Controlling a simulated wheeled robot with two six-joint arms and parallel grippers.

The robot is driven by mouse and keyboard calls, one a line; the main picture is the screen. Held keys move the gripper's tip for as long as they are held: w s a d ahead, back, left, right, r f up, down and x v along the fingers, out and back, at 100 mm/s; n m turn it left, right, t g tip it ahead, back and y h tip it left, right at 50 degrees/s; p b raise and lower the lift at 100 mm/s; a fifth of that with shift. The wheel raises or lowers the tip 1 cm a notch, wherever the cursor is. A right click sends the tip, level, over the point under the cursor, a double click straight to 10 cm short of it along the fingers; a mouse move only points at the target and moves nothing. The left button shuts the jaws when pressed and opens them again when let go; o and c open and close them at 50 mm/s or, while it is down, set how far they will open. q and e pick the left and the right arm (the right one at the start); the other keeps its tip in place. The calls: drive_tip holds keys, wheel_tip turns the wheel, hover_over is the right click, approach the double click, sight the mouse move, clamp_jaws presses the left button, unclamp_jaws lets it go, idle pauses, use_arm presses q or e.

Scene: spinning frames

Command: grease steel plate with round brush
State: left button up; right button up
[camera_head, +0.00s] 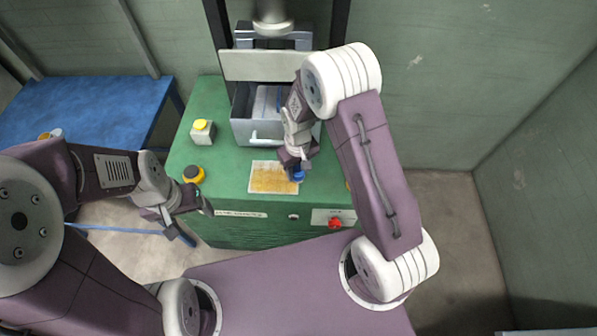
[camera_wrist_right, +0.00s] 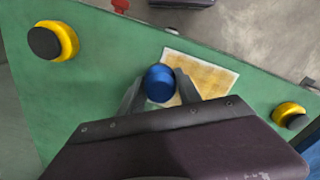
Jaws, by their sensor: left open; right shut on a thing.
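The steel plate (camera_head: 262,183) lies flat on the green worktop, a pale rectangle mostly covered in a yellow-orange layer; it also shows in the right wrist view (camera_wrist_right: 222,82). My right gripper (camera_head: 296,170) is shut on the round brush (camera_head: 298,176), whose blue round top (camera_wrist_right: 159,83) shows between the fingers in the right wrist view. The brush is over the plate's right edge in the head view; its bristles are hidden, so I cannot tell whether it touches. My left gripper (camera_head: 194,222) is open and empty, off the worktop's front left edge.
A press with an open grey box (camera_head: 244,132) stands behind the plate. A grey box with a yellow button (camera_head: 203,132) and a yellow-black button (camera_head: 193,174) are at the worktop's left. A red knob (camera_head: 335,223) is at the front. A blue table (camera_head: 90,115) stands left.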

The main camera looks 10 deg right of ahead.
sight(299, 168)
drive_tip(key=r+p, duration=0.2)
drive_tip(key=r, duration=0.1)
drive_tip(key=shift+d+r+p, duration=0.2)
drive_tip(key=shift+r+p, duration=0.05)
drive_tip(key=shift+p, duration=0.05)
drive_tip(key=shift+a+r, duration=0.15)
drive_tip(key=shift+r, duration=0.2)
